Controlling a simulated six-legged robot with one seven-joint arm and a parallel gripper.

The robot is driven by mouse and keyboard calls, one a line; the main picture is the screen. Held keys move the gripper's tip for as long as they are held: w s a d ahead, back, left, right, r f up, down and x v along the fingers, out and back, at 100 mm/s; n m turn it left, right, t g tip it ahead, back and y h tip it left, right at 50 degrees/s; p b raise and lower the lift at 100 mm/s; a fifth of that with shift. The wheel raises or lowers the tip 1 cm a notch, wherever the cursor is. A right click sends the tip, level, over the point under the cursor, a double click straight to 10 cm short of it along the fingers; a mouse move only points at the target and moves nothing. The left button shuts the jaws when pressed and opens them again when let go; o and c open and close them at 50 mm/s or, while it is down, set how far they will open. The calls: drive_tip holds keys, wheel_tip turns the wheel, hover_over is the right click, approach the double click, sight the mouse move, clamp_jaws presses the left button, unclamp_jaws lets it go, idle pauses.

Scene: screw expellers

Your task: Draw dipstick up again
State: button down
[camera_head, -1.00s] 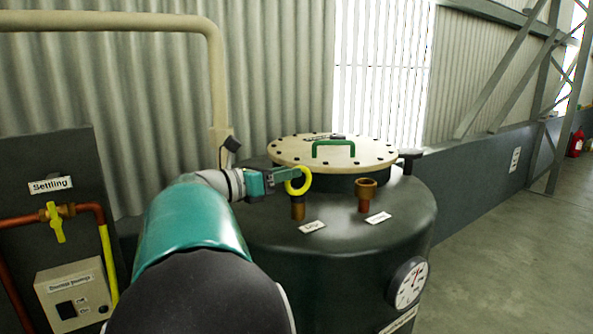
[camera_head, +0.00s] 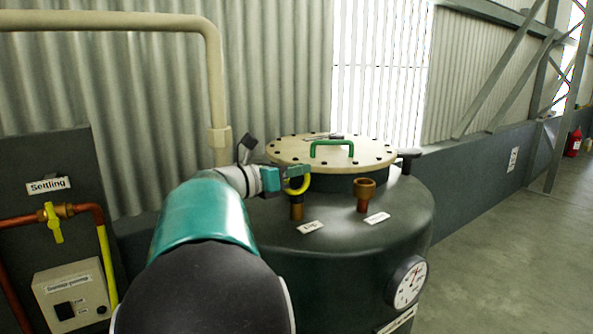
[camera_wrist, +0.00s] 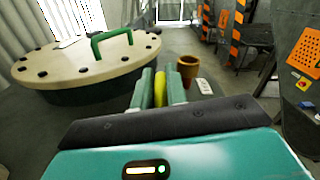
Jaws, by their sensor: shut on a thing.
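The dipstick's yellow ring handle (camera_head: 299,187) is at the top of the short brown dipstick tube (camera_head: 297,209) on the dark tank (camera_head: 345,240). My gripper (camera_head: 297,173) is shut on the ring, and its fingers hide the ring's upper part. In the wrist view, the yellow ring (camera_wrist: 159,90) shows as a strip between the two teal fingers of my gripper (camera_wrist: 161,92). The dipstick's rod is not visible. I cannot tell whether the ring's lower edge touches the tube.
A brown open filler cup (camera_head: 364,193) stands right of the tube. Behind is the cream bolted lid (camera_head: 285,155) with a green handle (camera_head: 331,147). A dial gauge (camera_head: 408,283) is on the tank's front. A pipe (camera_head: 214,90) rises behind my arm.

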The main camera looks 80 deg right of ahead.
wheel_tip(320, 180, up, 16)
idle(0.5)
drive_tip(key=shift+s+r, duration=0.1)
drive_tip(key=c, duration=1.5)
unclamp_jaws()
drive_tip(key=shift+a, duration=0.2)
drive_tip(key=shift+o, duration=0.2)
drive_tip(key=v, duration=1.3)
drive_tip(key=shift+w, duration=0.4)
drive_tip(key=shift+a, duration=0.1)
